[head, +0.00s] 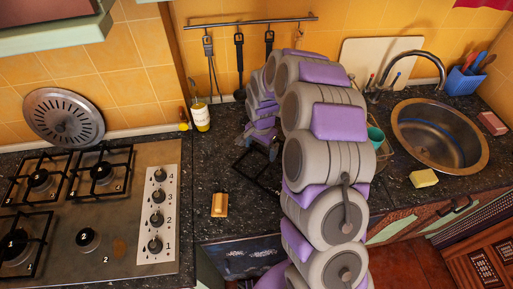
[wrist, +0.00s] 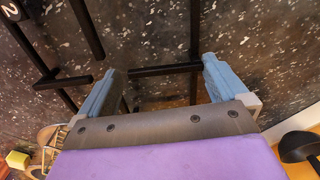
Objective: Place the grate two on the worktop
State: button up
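The black grate two (head: 256,166) is at the dark speckled worktop (head: 225,150), below my gripper (head: 263,138). I cannot tell whether it lies fully flat there. In the wrist view its black bars (wrist: 165,70) cross in front of and between my gripper's fingers (wrist: 160,88). A dark tag with a white 2 (wrist: 11,10) shows at the upper left corner. My arm hides part of the worktop and the right side of the grate in the head view.
The hob (head: 120,200) at left has grates on several burners and one bare burner (head: 87,238). A sponge (head: 220,204) lies on the worktop, and an oil bottle (head: 201,115) stands behind. The sink (head: 440,135) is at right. Utensils (head: 239,65) hang on the wall.

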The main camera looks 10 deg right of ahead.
jog(key=shift+d, duration=0.35)
jog(key=shift+a+r, duration=0.15)
jog(key=shift+r, duration=0.05)
notch_tip(320, 180, up, 12)
jog(key=a+p, duration=0.2)
jog(key=s+d+r+n, duration=0.2)
jog(key=s+r, duration=0.2)
jog(key=s, duration=0.4)
jog(key=s+d+r+n, duration=0.1)
jog(key=s+r+n, duration=0.1)
jog(key=s+r, duration=0.45)
jog(key=s+d+n+g, duration=0.1)
jog(key=s+n, duration=0.4)
jog(key=s, duration=1.8)
jog(key=shift+s+d+g, duration=0.3)
jog(key=shift+d+g, duration=0.05)
jog(key=shift+g, duration=0.05)
